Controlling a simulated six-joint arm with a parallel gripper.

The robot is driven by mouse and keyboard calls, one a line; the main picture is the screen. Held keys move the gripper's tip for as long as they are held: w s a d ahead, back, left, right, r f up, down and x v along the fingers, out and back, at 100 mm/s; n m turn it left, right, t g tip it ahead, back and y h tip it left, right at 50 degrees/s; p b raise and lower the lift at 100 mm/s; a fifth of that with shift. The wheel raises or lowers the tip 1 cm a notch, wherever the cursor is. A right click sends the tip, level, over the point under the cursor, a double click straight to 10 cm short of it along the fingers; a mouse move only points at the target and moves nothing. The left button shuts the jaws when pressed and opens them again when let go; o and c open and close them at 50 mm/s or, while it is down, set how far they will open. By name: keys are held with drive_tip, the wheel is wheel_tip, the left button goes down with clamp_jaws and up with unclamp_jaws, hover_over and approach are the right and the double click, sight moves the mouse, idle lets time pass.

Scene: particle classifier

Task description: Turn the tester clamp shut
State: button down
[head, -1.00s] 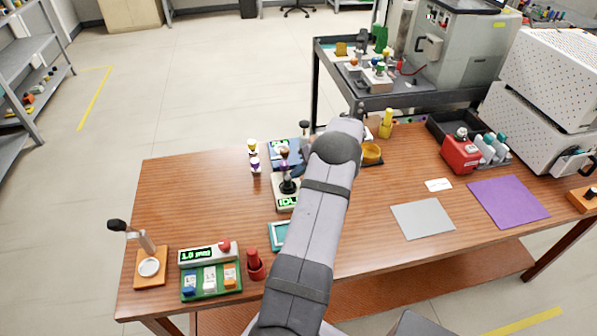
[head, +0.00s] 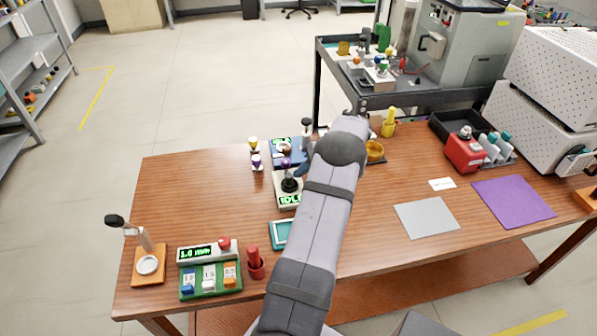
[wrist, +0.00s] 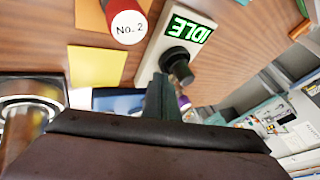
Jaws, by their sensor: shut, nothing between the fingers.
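A blue tester-like unit (head: 276,152) with a green-lit display stands at the back middle of the table in the head view. A black-knobbed lever (head: 306,123) rises by its right side; I cannot tell whether it is the clamp. In front of it is a pale box (head: 283,203) with an IDLE display and a black knob. My gripper (wrist: 163,80) is shut and empty in the wrist view. Its fingertips are close to the black knob (wrist: 178,62); contact cannot be told. In the head view my arm hides much of this area.
A teal tray (head: 281,234) lies in front, partly behind my arm. A lever stand (head: 149,266) and a green rack (head: 209,285) are front left. The left middle of the table is clear.

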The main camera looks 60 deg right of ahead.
drive_tip(key=shift+s+d+r+b, duration=0.25)
drive_tip(key=shift+s+d+b, duration=0.1)
drive_tip(key=shift+s+d, duration=0.8)
drive_tip(key=a+b+v, duration=0.1)
drive_tip(key=v, duration=0.8)
drive_tip(key=shift+s+r+b, duration=0.15)
drive_tip(key=shift+r+b, duration=0.15)
drive_tip(key=shift+r, duration=0.05)
drive_tip(key=w+a+r+n+g+p, duration=0.1)
drive_tip(key=w+a+g+p, duration=0.1)
drive_tip(key=w+a, duration=0.5)
drive_tip(key=w+a+r+g+y+p, duration=0.1)
drive_tip(key=w+a+r, duration=0.15)
drive_tip(key=a, duration=0.85)
drive_tip(key=w+a+n+g+p, duration=0.1)
drive_tip(key=w+a+g+p, duration=0.1)
drive_tip(key=w+a, duration=0.5)
drive_tip(key=s+a+r+n+g+p, duration=0.1)
drive_tip(key=s+a, duration=0.1)
drive_tip(key=a, duration=0.6)
drive_tip(key=s+a+n+g+p, duration=0.1)
drive_tip(key=s+a, duration=0.2)
drive_tip(key=a, duration=0.5)
drive_tip(key=s+a+n+h+p, duration=0.2)
drive_tip(key=s+a, duration=0.8)
drive_tip(key=a, duration=0.1)
drive_tip(key=shift+s+f+n+h, duration=0.15)
drive_tip(key=shift+f+n+h, duration=0.1)
drive_tip(key=shift+n+h, duration=0.05)
